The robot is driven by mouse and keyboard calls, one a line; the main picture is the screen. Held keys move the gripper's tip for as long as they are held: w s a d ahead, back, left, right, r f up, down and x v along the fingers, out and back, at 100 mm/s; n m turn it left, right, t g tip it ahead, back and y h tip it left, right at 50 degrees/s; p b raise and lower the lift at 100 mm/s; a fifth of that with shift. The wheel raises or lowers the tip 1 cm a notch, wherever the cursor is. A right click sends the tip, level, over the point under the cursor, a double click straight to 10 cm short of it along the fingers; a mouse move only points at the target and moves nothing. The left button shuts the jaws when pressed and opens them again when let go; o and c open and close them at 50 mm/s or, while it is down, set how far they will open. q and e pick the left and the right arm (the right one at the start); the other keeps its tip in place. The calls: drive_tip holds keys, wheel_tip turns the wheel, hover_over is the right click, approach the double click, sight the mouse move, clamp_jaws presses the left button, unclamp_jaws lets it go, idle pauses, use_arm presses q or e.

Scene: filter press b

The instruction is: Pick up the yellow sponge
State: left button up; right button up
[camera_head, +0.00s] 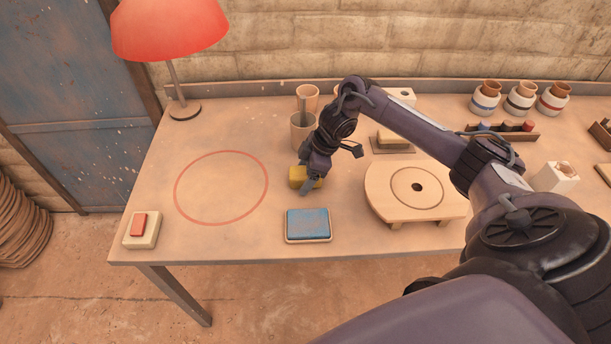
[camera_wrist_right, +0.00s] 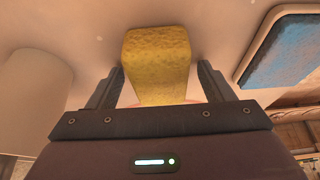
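The yellow sponge (camera_head: 297,177) lies on the table near its middle, partly hidden by my right gripper. In the right wrist view the sponge (camera_wrist_right: 156,60) is a yellow block between the two fingers. My right gripper (camera_head: 311,187) is down at the sponge. In the wrist view its fingers (camera_wrist_right: 160,84) stand one on each side of the sponge, with a narrow gap visible on each side, so it is open around it. My left gripper is not in view.
A blue pad in a tray (camera_head: 308,225) lies in front of the sponge. A cup (camera_head: 302,131) stands just behind it. A round wooden wheel (camera_head: 378,195) is to the right. The red circle (camera_head: 221,152) on the left is empty; a red lamp (camera_head: 170,28) stands behind.

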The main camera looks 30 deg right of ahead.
sight(297, 171)
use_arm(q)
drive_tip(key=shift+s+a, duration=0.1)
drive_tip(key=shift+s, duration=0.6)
use_arm(e)
drive_tip(key=c, duration=1)
drive_tip(key=shift+o, duration=0.2)
wheel_tip(297, 171, up, 6)
drive_tip(key=shift+w+f, duration=0.1)
drive_tip(key=shift+f, duration=0.1)
use_arm(q)
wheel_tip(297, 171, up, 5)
drive_tip(key=p, duration=0.5)
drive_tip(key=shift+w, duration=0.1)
use_arm(e)
wheel_tip(297, 171, up, 14)
drive_tip(key=shift+r, duration=0.25)
